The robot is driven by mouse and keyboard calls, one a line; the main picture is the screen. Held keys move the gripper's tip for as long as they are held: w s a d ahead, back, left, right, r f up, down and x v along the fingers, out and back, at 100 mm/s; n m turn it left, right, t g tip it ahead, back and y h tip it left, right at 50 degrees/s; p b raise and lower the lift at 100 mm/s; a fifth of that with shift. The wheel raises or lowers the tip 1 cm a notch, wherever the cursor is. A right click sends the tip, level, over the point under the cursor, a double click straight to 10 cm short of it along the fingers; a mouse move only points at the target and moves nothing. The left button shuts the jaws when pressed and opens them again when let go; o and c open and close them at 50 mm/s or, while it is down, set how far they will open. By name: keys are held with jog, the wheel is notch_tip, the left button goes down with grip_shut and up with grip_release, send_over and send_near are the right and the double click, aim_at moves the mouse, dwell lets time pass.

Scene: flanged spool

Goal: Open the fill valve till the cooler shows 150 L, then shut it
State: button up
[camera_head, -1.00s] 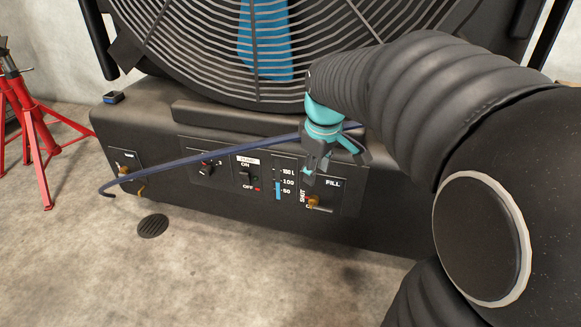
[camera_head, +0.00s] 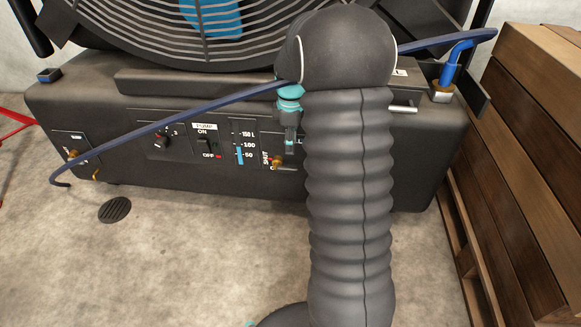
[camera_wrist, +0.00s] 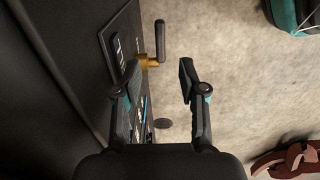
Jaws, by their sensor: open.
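The cooler (camera_head: 220,185) is a wide dark box with a fan grille above. Its level gauge (camera_head: 240,154) has a blue column reaching about the 100 mark, below 150. The brass fill valve (camera_head: 278,161) sits right of the gauge, beside the SHUT lettering; my arm hides part of its panel. In the wrist view the valve's brass body (camera_wrist: 150,62) carries a dark lever (camera_wrist: 160,40) that points up in the picture. My gripper (camera_head: 289,143) is just above the valve. In the wrist view my gripper (camera_wrist: 159,78) is open and empty, with the lever beyond the fingertips.
A pump switch (camera_head: 207,147) and a knob (camera_head: 162,141) are left of the gauge. A dark blue hose (camera_head: 190,112) crosses the cooler's front. A wooden pallet stack (camera_head: 530,150) stands at right. A floor drain (camera_head: 115,209) lies at left.

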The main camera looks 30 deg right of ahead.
aim_at(291, 167)
notch_tip(291, 167, down, 10)
jog(key=shift+r+b, duration=0.25)
jog(key=shift+b, duration=0.5)
grip_shut()
